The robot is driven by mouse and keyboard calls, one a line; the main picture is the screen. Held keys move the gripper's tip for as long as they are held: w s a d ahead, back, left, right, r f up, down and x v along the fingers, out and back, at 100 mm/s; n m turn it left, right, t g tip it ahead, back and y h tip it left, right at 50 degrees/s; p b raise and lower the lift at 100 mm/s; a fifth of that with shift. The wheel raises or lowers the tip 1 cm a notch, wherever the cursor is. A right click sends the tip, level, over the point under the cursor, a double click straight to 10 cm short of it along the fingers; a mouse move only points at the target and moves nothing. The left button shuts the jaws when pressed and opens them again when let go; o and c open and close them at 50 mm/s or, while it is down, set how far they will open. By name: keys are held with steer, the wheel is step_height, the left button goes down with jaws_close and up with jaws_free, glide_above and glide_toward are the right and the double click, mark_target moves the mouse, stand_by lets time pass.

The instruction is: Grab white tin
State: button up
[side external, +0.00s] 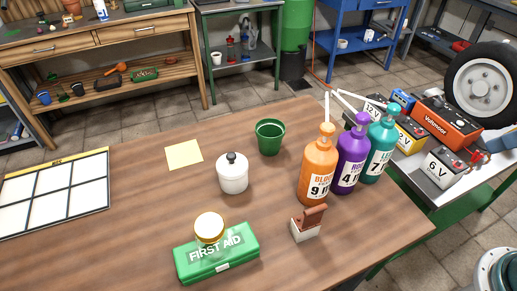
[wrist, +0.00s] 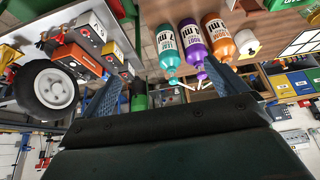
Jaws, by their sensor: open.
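The white tin (side external: 232,175), a round white pot with a lid and black knob, stands upright on the wooden table in the side external view. A small white object at the right of the bottles in the wrist view (wrist: 247,42) looks like the same tin, tilted in the picture. My gripper (wrist: 175,78) shows only in the wrist view, its two bluish fingers spread wide with nothing between them. It is apart from the tin, which lies up and to the right of the fingers in that view. The side external view does not show my gripper.
A green cup (side external: 270,137) stands just behind the tin. Orange (side external: 319,168), purple (side external: 351,158) and teal (side external: 381,147) pump bottles stand to its right. A green first aid box (side external: 216,256), a gold-lidded jar (side external: 209,228) and a small brick-like block (side external: 306,225) are nearer the front.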

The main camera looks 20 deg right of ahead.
steer(key=shift+c, duration=0.6)
steer(key=w+a+r+n+y, duration=0.2)
steer(key=w+a+n, duration=0.3)
steer(key=w, duration=0.8)
steer(key=n+g+y, duration=0.3)
steer(key=n+y, duration=0.1)
steer(key=n, duration=0.4)
glide_above(238, 162)
steer(key=f, duration=1.9)
steer(key=shift+s+d+f, duration=0.1)
steer(key=shift+d+f, duration=0.15)
steer(key=shift+f, duration=0.1)
steer(key=shift+a+f+n, duration=0.25)
steer(key=shift+n, duration=0.05)
steer(key=shift+f, duration=0.1)
